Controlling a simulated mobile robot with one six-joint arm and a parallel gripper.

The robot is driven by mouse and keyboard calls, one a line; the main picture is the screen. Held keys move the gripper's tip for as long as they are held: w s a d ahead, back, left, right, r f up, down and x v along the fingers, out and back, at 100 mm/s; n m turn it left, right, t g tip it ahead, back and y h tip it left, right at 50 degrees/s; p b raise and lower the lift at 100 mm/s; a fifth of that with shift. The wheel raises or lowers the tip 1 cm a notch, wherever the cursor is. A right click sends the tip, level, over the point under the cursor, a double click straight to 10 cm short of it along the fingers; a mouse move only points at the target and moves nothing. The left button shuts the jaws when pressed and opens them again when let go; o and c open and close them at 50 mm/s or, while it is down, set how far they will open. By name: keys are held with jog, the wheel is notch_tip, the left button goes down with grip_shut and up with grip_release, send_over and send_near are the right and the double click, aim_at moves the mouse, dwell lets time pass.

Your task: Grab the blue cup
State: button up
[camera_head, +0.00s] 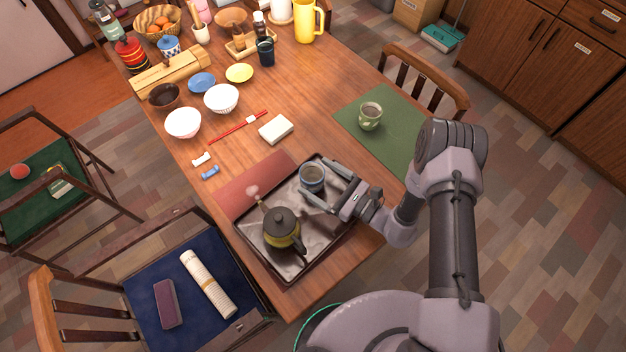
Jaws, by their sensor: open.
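The blue cup (312,176) stands upright near the upper right part of a dark tray (268,264) at the near end of the wooden table. My gripper (322,181) reaches in from the right with its two fingers apart. One finger is on the upper right side of the cup and the other on its lower side, so the cup is between or just at the fingertips. I cannot tell whether the fingers touch it. A dark teapot (281,230) with a yellowish lower body stands on the same tray, below and left of the cup.
A green cup (370,115) stands on a green placemat (398,143) to the upper right. A white block-like item (276,129), red chopsticks (230,129) and white bowls (183,122) lie farther up the table. Chairs stand around it. The table's middle is mostly clear.

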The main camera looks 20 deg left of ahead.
aim_at(304, 168)
jog(key=b+x, duration=0.2)
jog(key=x, duration=0.3)
jog(key=shift+w+a+f, duration=0.15)
jog(key=shift+f, duration=0.05)
jog(key=shift+w+a+r, duration=0.15)
jog(key=shift+a, duration=0.25)
jog(key=c, duration=1.7)
